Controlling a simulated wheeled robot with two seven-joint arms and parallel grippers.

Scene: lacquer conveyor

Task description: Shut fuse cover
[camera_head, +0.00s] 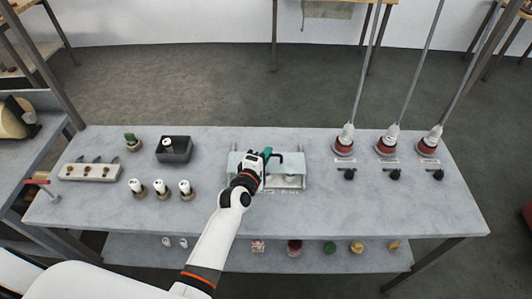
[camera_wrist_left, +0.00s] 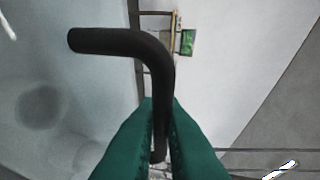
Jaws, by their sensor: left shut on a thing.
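The fuse cover (camera_head: 238,162) is a pale panel on a low fuse box at the middle of the table. A black bent handle (camera_wrist_left: 120,41) belongs to it and also shows in the head view (camera_head: 277,157). My left gripper (camera_head: 267,156) reaches over the box from the front, its green fingers shut on the handle. In the left wrist view the fingers (camera_wrist_left: 160,140) close around the lower end of the handle, and its bent end sticks out to the left. My arm hides part of the box, and I cannot tell the cover's exact angle. My right gripper is not in view.
Left of the box stand a dark grey bin (camera_head: 175,152), several white-topped fuses (camera_head: 160,188) and a pale block with several pegs (camera_head: 90,172). On the right, several red-based fittings (camera_head: 387,147) carry tall rods, with black knobs (camera_head: 395,175) in front.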

